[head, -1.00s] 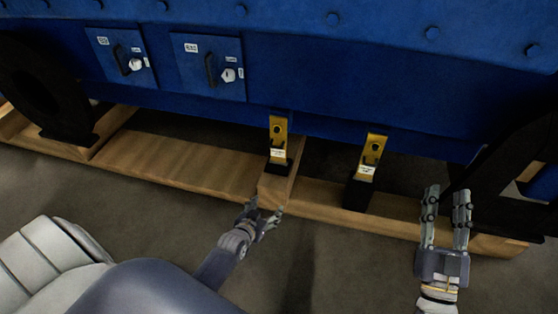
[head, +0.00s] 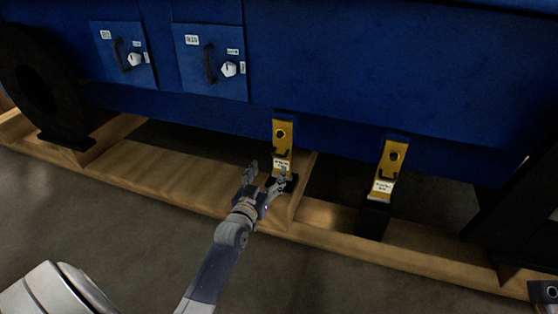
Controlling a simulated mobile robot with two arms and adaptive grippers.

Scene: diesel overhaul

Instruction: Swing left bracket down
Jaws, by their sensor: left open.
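The left bracket (head: 283,130) is a yellow upright piece with a dark hole and a white label, on the lower edge of the blue engine block (head: 350,80). A matching right bracket (head: 391,158) stands to its right. My left gripper (head: 266,176) is open, just in front of the left bracket's lower end. Its right finger overlaps the bracket's dark foot in the picture; I cannot tell whether they touch.
A wooden frame (head: 165,172) runs under the engine, with a cross beam by the left bracket. Two blue panels with handles and white knobs (head: 228,69) are at upper left. A black ring-shaped part (head: 22,75) stands at far left. Grey floor (head: 120,235) is free in front.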

